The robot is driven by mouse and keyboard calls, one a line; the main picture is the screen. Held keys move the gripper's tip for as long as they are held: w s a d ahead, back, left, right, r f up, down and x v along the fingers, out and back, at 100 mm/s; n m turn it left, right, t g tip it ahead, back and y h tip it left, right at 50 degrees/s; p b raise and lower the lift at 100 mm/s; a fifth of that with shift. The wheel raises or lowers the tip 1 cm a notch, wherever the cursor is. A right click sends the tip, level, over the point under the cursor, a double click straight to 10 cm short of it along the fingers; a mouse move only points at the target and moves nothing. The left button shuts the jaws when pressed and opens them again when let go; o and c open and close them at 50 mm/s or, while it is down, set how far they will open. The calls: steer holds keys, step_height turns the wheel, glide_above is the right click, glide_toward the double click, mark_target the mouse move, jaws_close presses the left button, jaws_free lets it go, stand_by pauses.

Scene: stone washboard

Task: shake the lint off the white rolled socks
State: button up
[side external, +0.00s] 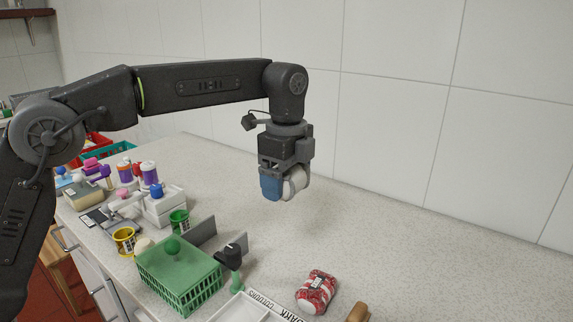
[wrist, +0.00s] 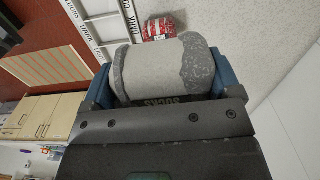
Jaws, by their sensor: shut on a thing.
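The white rolled socks (side external: 298,181) are held above the worktop. In the wrist view the roll (wrist: 150,70) looks off-white, with grey speckled patches at its ends and a dark band partly showing the word SOCKS. My gripper (side external: 284,186) points down with its blue fingers shut on the roll; in the wrist view the fingers (wrist: 164,82) press it from left and right. The underside of the roll is hidden from the wrist camera, and I cannot tell whether the grey patches are lint.
A red-and-white bundle (side external: 316,291) lies on the speckled worktop (side external: 400,270). Nearby are a white labelled tray (side external: 243,307), a green basket (side external: 180,278) and a black-topped green tool (side external: 231,257). Cups and bottles crowd the left. A tiled wall (side external: 390,130) stands behind; the worktop right of the gripper is clear.

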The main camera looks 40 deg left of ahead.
step_height(320, 180, down, 7)
step_height(320, 180, up, 11)
step_height(320, 180, down, 11)
